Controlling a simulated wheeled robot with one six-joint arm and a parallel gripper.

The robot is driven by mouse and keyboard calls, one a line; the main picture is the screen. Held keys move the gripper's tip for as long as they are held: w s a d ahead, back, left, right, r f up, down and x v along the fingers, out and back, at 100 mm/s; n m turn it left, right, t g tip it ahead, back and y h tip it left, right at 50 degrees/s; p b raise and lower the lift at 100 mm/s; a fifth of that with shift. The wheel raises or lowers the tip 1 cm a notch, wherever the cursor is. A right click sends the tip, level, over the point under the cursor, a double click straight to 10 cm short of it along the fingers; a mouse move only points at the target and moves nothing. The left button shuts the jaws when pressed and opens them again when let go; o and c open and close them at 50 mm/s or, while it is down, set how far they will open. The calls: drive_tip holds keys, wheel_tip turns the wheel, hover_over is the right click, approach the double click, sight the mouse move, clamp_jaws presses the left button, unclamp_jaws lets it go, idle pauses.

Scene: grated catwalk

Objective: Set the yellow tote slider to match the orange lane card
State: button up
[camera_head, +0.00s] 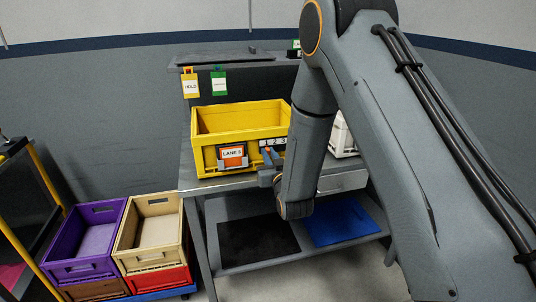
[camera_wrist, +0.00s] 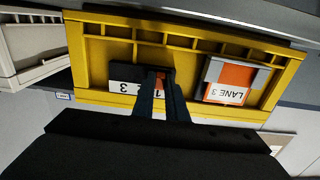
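The yellow tote (camera_head: 240,122) stands on the workbench, and its front face fills much of the upside-down wrist view (camera_wrist: 98,62). An orange lane card (camera_head: 232,156) reading "LANE 3" sits in a grey holder on that face; it also shows in the wrist view (camera_wrist: 230,84). Beside it is a white scale (camera_wrist: 123,87) with numbers and a dark slider track (camera_wrist: 128,71). My gripper (camera_wrist: 161,78) has its narrow fingers at the "1" end of the scale, with a small gap between them. The fingers largely hide the slider knob, so its grip is unclear.
A white bin (camera_head: 342,137) stands right of the tote, behind my arm. Yellow HOLD (camera_head: 190,84) and green (camera_head: 219,83) tags hang behind the tote. Purple (camera_head: 68,245) and tan (camera_head: 128,240) crates stand at lower left. A blue mat (camera_head: 340,222) lies on the lower shelf.

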sight(283, 147)
drive_tip(key=shift+w+d+f+b, duration=0.15)
drive_tip(key=shift+w+d, duration=0.1)
drive_tip(key=shift+d, duration=0.7)
drive_tip(key=shift+w+d+r+b, duration=0.1)
drive_tip(key=shift+w+d, duration=0.2)
drive_tip(key=shift+d, duration=0.65)
drive_tip(key=shift+w+d+f+b, duration=0.15)
drive_tip(key=shift+w+d, duration=0.1)
drive_tip(key=shift+d, duration=0.7)
idle(1.1)
drive_tip(key=shift+r, duration=0.1)
drive_tip(key=o, duration=0.6)
drive_tip(key=p+v, duration=0.1)
drive_tip(key=v, duration=0.6)
idle(0.3)
drive_tip(key=shift+r, duration=0.15)
